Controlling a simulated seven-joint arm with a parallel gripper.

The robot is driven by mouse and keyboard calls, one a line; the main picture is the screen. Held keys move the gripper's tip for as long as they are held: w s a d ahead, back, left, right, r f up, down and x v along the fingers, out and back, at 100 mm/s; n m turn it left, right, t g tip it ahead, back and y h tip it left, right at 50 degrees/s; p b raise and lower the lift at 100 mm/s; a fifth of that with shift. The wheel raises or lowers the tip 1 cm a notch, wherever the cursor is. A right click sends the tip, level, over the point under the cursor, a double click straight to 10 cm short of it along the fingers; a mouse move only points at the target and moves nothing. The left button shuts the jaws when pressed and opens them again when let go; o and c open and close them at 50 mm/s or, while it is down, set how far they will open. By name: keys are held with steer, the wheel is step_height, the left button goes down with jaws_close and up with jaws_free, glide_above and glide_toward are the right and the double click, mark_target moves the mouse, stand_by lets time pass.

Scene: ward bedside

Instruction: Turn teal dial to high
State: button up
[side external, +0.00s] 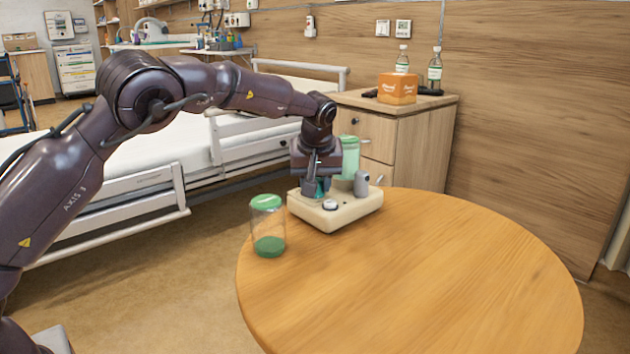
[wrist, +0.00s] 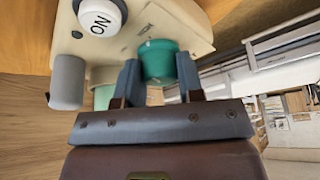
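A cream control box (side external: 340,215) stands near the far left edge of the round table. Its teal dial (side external: 322,186) is mostly covered by my gripper (side external: 316,188) in the side view. In the wrist view the teal dial (wrist: 158,60) sits between the two fingers of my gripper (wrist: 160,75), one on each side, and they appear to touch it. The box (wrist: 125,45) also carries a white button (wrist: 100,16) marked ON and a grey post (wrist: 68,82). Small marks beside the dial are too blurred to read, so its setting cannot be told.
A green-lidded jar (side external: 268,240) stands left of the box, near the table edge. Another pale green jar (side external: 349,158) is behind the box. A bedside cabinet (side external: 420,145) and a bed (side external: 110,165) stand beyond. The front and right of the table (side external: 430,280) are clear.

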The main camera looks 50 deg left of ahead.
steer(key=shift+m+t, duration=0.3)
steer(key=shift+m, duration=0.5)
steer(key=shift+c, duration=0.3)
steer(key=o, duration=0.9)
steer(key=v, duration=1.3)
steer(key=shift+a+r, duration=0.15)
steer(key=shift+a, duration=0.1)
